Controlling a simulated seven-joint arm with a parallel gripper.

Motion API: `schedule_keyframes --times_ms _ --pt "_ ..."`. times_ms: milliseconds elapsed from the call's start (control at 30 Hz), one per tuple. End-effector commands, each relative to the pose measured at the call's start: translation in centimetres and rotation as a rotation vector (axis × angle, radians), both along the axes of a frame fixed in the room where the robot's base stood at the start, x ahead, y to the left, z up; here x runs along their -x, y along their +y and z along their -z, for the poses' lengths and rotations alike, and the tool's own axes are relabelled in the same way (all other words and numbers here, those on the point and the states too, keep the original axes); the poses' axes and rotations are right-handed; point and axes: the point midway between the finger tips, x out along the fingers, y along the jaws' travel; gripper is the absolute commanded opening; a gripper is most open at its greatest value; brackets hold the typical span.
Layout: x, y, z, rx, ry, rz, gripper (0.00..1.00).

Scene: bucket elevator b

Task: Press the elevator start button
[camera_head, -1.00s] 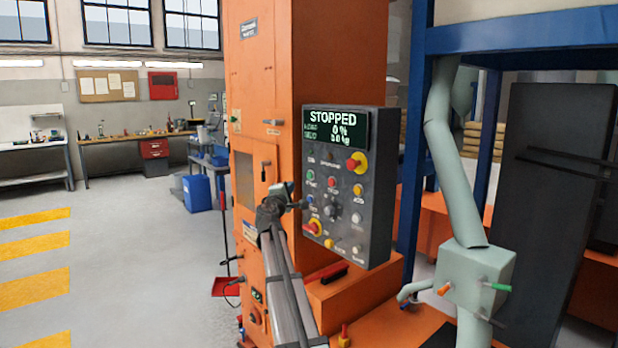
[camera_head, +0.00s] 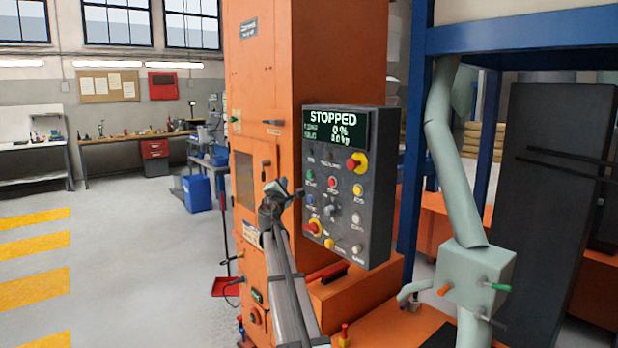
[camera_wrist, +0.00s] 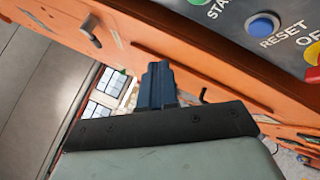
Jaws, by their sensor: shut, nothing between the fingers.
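The control panel (camera_head: 377,190) is a dark grey box with a display reading STOPPED. The green button (camera_head: 310,174) sits in its upper left. In the wrist view, this green button (camera_wrist: 197,2) is cut by the top edge, beside letters starting "STA". My gripper (camera_head: 299,192) is at the panel's left edge, a little below and left of the green button, apart from it as far as I can tell. In the wrist view, my gripper's dark fingers (camera_wrist: 158,84) are shut together and empty, below the panel face.
A blue RESET button (camera_wrist: 262,26) and a red button are close by in the wrist view. The orange elevator housing (camera_head: 335,60) stands behind, with a protruding handle (camera_head: 265,168). Open floor lies left.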

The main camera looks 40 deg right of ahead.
Motion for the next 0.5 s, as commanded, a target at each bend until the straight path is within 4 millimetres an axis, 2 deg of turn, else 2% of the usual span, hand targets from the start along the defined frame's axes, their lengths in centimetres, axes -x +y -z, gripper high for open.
schedule_keyframes --times_ms 500 --pt "-0.1 -5.9 0.0 -0.001 -0.001 0.001 0.0"
